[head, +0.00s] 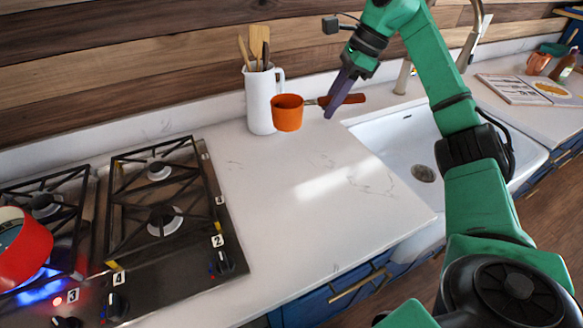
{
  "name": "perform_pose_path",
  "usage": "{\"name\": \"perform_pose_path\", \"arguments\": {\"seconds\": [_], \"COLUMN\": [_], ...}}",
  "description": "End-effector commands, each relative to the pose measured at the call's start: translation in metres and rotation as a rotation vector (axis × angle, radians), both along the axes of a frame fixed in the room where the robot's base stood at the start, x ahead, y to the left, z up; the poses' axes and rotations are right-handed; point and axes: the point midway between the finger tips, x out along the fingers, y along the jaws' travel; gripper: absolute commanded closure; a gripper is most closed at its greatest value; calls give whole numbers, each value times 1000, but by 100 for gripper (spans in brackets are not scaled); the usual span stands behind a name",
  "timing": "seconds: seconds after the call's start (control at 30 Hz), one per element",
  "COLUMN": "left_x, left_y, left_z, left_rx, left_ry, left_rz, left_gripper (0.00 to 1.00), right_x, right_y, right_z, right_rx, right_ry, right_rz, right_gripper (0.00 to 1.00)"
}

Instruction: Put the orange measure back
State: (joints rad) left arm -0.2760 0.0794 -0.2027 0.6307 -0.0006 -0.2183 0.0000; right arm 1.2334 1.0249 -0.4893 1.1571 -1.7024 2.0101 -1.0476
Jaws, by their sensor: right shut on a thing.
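The orange measure (287,113) is a small cup with a reddish-brown handle that points right. My right gripper (331,103) is shut on its handle, near where the handle meets the thin metal neck. The cup overlaps the lower right of the white pitcher (259,105) in the head view; I cannot tell whether they touch. The measure appears to be held above the white counter, its height hard to judge. My left gripper is not in view.
A black gas stove (170,250) is at left, with a red pot (20,250) over a lit blue flame. Wooden utensils stand in the pitcher. The middle counter (300,210) is clear.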

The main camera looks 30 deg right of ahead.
Motion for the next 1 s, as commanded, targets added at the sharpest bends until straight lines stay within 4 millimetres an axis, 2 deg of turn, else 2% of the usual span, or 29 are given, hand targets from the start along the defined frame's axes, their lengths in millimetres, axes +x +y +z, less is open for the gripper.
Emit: {"name": "perform_pose_path", "arguments": {"seconds": [0.03,0.13,0.23,0.4,0.6,0.7,1.0], "left_x": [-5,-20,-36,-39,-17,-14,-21], "left_y": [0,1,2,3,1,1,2], "left_z": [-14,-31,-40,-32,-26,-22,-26], "left_rx": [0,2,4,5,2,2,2], "left_ry": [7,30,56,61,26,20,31], "left_rz": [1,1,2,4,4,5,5], "left_gripper": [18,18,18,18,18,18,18], "right_x": [-1,-1,-2,-3,-3,-3,-2], "right_y": [1,1,0,0,0,0,0], "right_z": [-22,-57,-89,-134,-168,-185,-192], "right_rx": [2,3,3,1,3,2,0], "right_ry": [7,8,8,7,6,4,1], "right_rz": [2,1,1,1,1,1,0], "right_gripper": [100,100,100,100,100,100,100]}}
